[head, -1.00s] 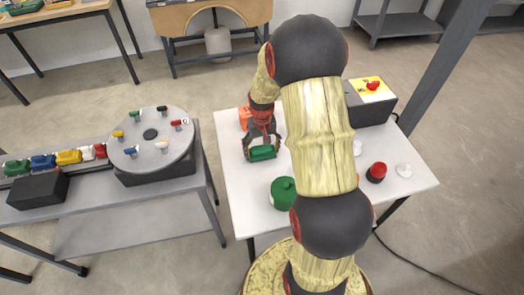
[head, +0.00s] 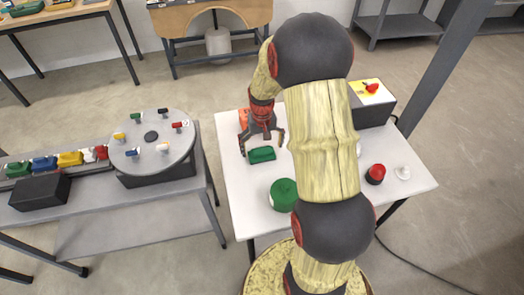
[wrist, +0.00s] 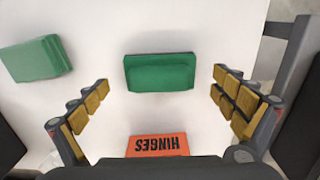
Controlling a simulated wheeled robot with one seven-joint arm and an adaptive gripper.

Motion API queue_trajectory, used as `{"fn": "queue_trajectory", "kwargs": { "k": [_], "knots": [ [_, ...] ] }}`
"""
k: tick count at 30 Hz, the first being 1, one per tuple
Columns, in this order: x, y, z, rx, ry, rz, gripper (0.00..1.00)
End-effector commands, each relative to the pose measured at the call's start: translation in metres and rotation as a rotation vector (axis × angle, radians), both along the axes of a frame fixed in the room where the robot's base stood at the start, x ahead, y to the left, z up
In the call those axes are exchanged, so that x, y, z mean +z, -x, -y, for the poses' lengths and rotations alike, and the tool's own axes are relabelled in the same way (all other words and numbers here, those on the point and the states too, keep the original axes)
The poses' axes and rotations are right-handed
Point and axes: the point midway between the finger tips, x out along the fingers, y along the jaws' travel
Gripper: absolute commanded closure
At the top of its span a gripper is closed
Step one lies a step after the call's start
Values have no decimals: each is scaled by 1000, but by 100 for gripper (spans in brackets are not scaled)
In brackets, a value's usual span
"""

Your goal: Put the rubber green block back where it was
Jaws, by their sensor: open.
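A green block (head: 262,154) lies flat on the white table, below my gripper (head: 262,146). In the wrist view this block (wrist: 160,72) has a raised, rounded top and sits between the open fingers of my gripper (wrist: 161,82), with a gap on both sides. A second green block (wrist: 35,58), plainer and paler, lies at the left of the wrist view. It is hidden behind my arm in the head view. I cannot tell from looks which block is rubber.
A round green container (head: 283,194), a red-topped item (head: 375,174) and a small white item (head: 403,172) stand on the white table (head: 243,205). A grey turntable (head: 150,155) stands left.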

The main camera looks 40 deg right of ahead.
Motion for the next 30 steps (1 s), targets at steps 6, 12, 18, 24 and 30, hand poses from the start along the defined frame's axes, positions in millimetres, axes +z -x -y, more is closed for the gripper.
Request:
{"fn": "queue_trajectory", "kwargs": {
  "k": [6, 12, 18, 24, 30],
  "knots": [
    [52, -1, 0, 0, 2, 5, 3],
    [81, -1, 0, 0, 1, 2, 3],
    [97, -1, -3, 6, 3, 7, 3],
    [148, 5, -41, 67, 33, 70, 3],
    [216, 33, -102, 166, 69, 171, 3]
  ]
}}
